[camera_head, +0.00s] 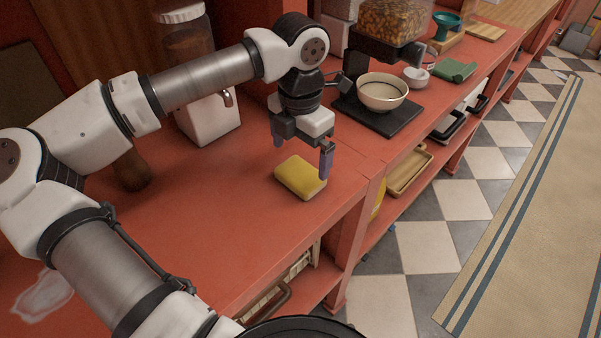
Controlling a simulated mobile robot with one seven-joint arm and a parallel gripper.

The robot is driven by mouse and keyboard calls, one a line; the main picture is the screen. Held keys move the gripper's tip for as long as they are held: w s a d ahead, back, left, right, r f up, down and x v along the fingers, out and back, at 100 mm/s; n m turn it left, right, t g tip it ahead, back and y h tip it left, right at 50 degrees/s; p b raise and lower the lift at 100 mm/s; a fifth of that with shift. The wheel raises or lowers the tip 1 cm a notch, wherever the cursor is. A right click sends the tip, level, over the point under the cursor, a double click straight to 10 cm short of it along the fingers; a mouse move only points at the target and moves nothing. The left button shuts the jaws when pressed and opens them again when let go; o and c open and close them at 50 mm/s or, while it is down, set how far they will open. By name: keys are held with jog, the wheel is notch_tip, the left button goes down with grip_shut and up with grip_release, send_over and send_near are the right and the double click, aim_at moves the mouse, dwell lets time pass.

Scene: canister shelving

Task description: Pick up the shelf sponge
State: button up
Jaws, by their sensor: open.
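The yellow sponge (300,179) lies flat on the red counter near its front edge. My gripper (301,158) points down just above the sponge, with its fingers spread apart. One finger is beyond the sponge's far left side and the other is at its right end, in front of part of it from this view. The gripper holds nothing. I cannot tell whether a finger touches the sponge.
A cream bowl (382,92) stands on a dark tray (379,118) to the right, below a dispenser (389,27). A white-based canister (207,117) stands behind my arm. The red counter (215,215) is mostly clear left of the sponge. A green cloth (455,70) lies farther right.

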aim_at(301, 172)
jog(key=shift+f+p, duration=0.8)
jog(key=shift+f, duration=1.55)
jog(key=c, duration=0.8)
jog(key=shift+r, duration=0.1)
notch_tip(301, 172, up, 20)
jog(key=b, duration=0.3)
